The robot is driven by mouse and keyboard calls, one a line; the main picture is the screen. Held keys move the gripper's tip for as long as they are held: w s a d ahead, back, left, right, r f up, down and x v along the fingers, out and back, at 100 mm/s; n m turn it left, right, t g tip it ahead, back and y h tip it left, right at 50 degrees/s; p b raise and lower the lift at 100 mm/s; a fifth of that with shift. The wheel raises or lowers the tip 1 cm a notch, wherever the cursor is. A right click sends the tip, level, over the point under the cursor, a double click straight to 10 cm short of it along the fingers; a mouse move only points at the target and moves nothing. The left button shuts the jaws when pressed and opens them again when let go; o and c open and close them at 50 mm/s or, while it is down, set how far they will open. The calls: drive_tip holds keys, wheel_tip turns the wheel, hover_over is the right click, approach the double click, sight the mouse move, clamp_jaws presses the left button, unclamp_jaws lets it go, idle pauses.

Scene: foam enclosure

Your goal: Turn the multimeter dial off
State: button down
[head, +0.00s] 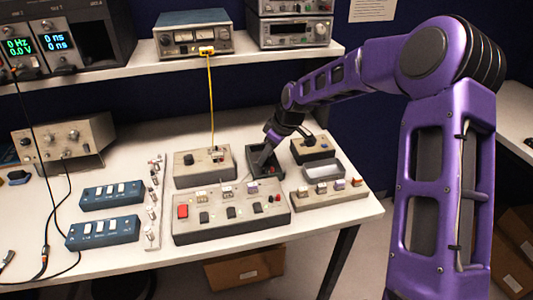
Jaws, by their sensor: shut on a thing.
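A small dark device (278,169) that looks like the multimeter lies on the white bench, with small red spots on its face. My gripper (262,160) reaches down onto it from the upper right. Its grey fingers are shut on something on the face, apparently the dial. The fingers hide the dial, so its pointer and setting cannot be read.
A beige box (200,170) with a yellow cable stands left of the multimeter. A long button panel (225,214) lies in front. A dark-topped box (315,150), grey tray (322,171) and switch strip (328,193) crowd the right. Instruments fill the shelf (155,62) above.

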drive_tip(key=c, duration=0.5)
unclamp_jaws()
drive_tip(key=shift+c, duration=0.2)
drive_tip(key=v, duration=1.7)
drive_tip(key=shift+r, duration=0.2)
